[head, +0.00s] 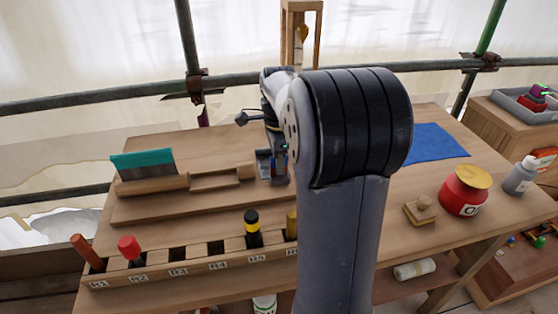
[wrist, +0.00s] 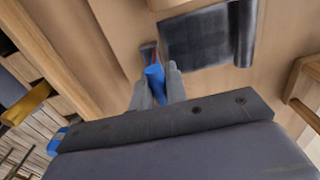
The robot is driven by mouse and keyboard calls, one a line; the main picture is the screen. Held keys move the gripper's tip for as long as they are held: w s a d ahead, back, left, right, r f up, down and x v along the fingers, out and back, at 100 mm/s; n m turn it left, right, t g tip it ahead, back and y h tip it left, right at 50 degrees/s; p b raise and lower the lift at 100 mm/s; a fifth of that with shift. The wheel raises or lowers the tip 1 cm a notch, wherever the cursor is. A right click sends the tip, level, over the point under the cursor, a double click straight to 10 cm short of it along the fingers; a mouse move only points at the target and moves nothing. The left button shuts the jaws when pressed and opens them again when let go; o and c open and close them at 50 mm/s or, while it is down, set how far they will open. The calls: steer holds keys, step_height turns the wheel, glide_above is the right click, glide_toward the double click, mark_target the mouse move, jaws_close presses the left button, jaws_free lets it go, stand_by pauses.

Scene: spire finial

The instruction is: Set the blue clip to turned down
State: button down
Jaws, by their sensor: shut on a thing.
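In the wrist view, my gripper (wrist: 160,88) is shut on a blue piece, which I take to be the blue clip (wrist: 154,76). It sits between the two grey fingers, with a small red part just beyond it. A dark grey strip (wrist: 208,40) lies on the wood past the fingertips. In the head view, my gripper (head: 276,168) is low over the middle of the workbench, mostly hidden by my arm.
On the workbench (head: 160,225), a teal-edged tool (head: 143,161) and wooden pieces lie left of my gripper. A slotted rack (head: 185,271) with several handles runs along the front. A blue cloth (head: 433,143), a red jar (head: 462,195) and a grey bottle (head: 520,177) are at right. Scaffold poles stand behind.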

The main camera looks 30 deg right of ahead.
steer(key=shift+r+p, duration=0.15)
steer(key=shift+p, duration=0.35)
steer(key=g+p, duration=0.1)
steer(key=p, duration=0.1)
steer(key=g+p, duration=0.1)
steer(key=p, duration=0.2)
steer(key=shift+w+d+r+y, duration=0.1)
steer(key=shift+w+r+y, duration=0.15)
steer(key=shift+w+y, duration=0.1)
steer(key=g+p, duration=0.1)
steer(key=p, duration=0.3)
steer(key=w+g+p, duration=0.1)
steer(key=g+p, duration=0.1)
steer(key=p, duration=0.2)
steer(key=shift+w+d+f+y, duration=0.2)
steer(key=shift+f+y, duration=0.15)
steer(key=g+p, duration=0.2)
steer(key=p, duration=0.1)
steer(key=shift+w+d+f+y, duration=0.1)
steer(key=shift+w+f+y, duration=0.2)
steer(key=shift+f, duration=0.1)
steer(key=shift+w+d+f+g+y+p, duration=0.1)
steer(key=shift+w+f+g+y+p, duration=0.15)
steer(key=shift+g, duration=0.2)
steer(key=shift+w+f+g+y+p, duration=0.15)
steer(key=shift+g+p, duration=0.15)
steer(key=shift+g, duration=0.15)
steer(key=shift+s, duration=0.1)
